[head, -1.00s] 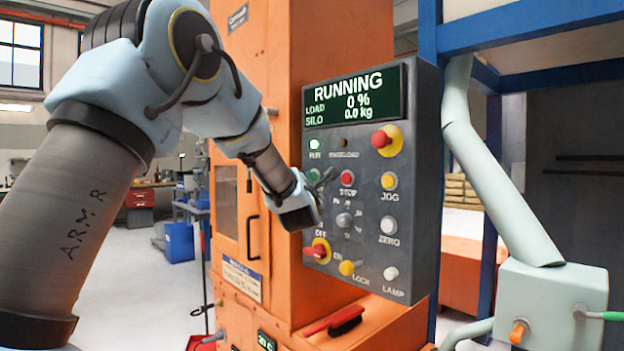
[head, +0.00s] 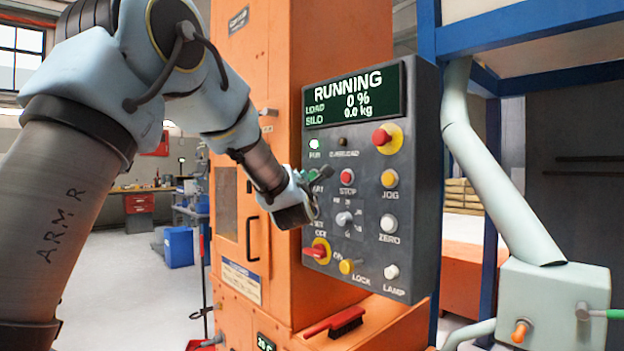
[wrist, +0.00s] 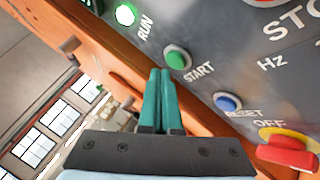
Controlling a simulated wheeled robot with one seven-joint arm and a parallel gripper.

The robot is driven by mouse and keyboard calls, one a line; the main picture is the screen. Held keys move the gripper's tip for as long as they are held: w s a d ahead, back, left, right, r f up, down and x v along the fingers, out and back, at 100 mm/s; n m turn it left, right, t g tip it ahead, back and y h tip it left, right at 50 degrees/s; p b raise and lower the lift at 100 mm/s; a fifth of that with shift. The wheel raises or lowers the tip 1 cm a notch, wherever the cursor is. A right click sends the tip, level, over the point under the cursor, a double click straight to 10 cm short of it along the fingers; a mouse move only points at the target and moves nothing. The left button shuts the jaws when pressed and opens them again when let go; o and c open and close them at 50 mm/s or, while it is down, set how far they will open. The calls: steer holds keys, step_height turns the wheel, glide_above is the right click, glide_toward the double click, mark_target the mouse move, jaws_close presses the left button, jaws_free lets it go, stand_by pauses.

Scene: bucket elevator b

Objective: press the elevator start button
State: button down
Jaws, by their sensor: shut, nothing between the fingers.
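The green start button (wrist: 177,59) shows clearly on the grey control panel in the wrist view, above its START label. My gripper (wrist: 160,72) is shut and empty, its two teal fingers together. Its tips lie just left of and below the button in that view, not covering it; the depth gap is hard to judge. In the head view my gripper (head: 324,176) is at the panel's left side and partly hides the start button area. The panel display (head: 355,97) reads RUNNING, load 0 %, silo 0.0 kg. The green RUN lamp (wrist: 125,14) is lit.
A blue reset button (wrist: 228,103) and a red-and-yellow OFF switch (wrist: 290,150) are near the fingers. The red stop button (head: 347,177) and a red emergency button (head: 382,137) are farther right.

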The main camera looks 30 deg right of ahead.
steer(key=shift+s+a+b, duration=0.25)
steer(key=shift+a+b, duration=0.8)
steer(key=shift+a, duration=0.2)
steer(key=shift+s+a+b, duration=0.25)
steer(key=shift+a+b, duration=0.75)
steer(key=shift+a, duration=0.25)
